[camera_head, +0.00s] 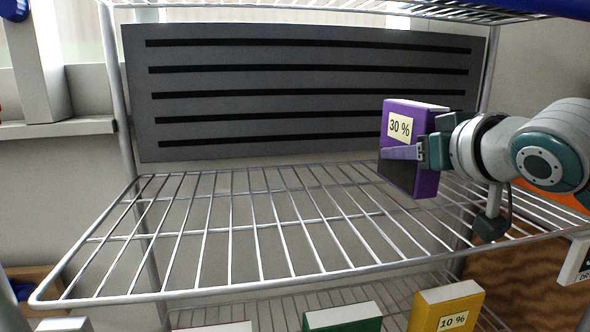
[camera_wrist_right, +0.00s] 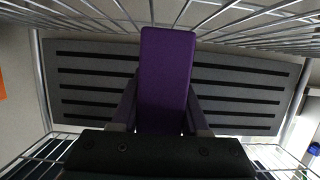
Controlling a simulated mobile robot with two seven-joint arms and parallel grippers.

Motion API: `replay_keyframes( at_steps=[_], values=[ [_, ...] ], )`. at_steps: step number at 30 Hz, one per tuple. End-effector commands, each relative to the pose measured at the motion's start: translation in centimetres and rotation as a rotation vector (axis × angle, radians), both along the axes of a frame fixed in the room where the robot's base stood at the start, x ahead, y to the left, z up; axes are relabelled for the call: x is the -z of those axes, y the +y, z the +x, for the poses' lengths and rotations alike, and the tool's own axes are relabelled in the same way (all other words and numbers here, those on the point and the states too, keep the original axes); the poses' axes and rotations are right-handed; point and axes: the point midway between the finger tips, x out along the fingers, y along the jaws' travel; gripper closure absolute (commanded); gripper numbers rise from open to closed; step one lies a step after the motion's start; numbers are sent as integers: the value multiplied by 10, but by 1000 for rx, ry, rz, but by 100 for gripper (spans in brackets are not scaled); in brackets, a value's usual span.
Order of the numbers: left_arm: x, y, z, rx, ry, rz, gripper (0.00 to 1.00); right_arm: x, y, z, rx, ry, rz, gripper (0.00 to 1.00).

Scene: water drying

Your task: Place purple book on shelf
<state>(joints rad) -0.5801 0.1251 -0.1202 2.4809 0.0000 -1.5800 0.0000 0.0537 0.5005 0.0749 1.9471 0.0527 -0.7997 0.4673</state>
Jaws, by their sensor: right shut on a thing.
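The purple book (camera_head: 428,182) has a pale "30 %" label and stands upright at the right side of the head view. My right gripper (camera_head: 412,152) is shut on it, with a finger across its front below the label. The book also fills the middle of the right wrist view (camera_wrist_right: 167,80), between the fingers of the right gripper (camera_wrist_right: 162,118). The wire shelf (camera_head: 150,290) is empty on its upper level. The book is over the shelf's right part; I cannot tell whether its bottom touches the wires. My left gripper is not in view.
A dark slatted panel (camera_head: 300,55) stands behind the shelf. On the level below are a green book (camera_head: 345,318), a yellow book (camera_head: 448,295) labelled "10 %" and a partly cut-off red one (camera_head: 215,327). The shelf's middle and left are free.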

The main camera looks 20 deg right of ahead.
Motion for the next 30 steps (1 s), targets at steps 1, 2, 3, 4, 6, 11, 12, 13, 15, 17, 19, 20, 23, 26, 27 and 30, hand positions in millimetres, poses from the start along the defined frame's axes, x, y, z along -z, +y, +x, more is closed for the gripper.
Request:
replay_keyframes(
  at_steps=[1, 2, 3, 4, 6, 11, 12, 13, 15, 17, 19, 20, 23, 26, 27, 30],
  values=[
    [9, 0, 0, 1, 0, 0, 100, 14, 0, 0, 0, 1, 1, 100],
    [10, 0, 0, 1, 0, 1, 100, 17, 0, 0, -1, 0, 1, 100],
    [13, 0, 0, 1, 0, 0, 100, 21, 0, 1, 0, -2, 0, 100],
    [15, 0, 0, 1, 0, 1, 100, 23, -1, 2, 0, -3, -1, 100],
    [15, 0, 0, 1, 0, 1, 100, 23, -1, 4, 0, -4, -2, 100],
    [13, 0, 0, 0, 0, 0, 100, 22, -1, 4, -1, -3, 0, 100],
    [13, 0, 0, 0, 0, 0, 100, 22, -1, 4, -1, -3, 0, 100],
    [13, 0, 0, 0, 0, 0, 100, 22, -1, 4, -1, -3, 0, 100],
    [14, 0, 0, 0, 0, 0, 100, 25, -1, 3, 0, 0, 1, 54],
    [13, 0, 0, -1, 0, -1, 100, 24, -1, 3, 0, 0, 1, 47],
    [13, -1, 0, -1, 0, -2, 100, 24, -1, 3, 0, 0, 1, 40],
    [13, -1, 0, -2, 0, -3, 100, 24, -1, 3, 0, 0, 1, 36],
    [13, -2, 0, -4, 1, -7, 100, 24, -1, 3, -1, 0, 0, 25],
    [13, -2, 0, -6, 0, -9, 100, 24, -1, 3, -1, 0, 0, 25],
    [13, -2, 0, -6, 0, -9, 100, 24, -1, 3, 0, 0, 0, 25],
    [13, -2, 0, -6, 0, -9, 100, 23, -1, 3, -1, -1, 0, 25]
  ],
)
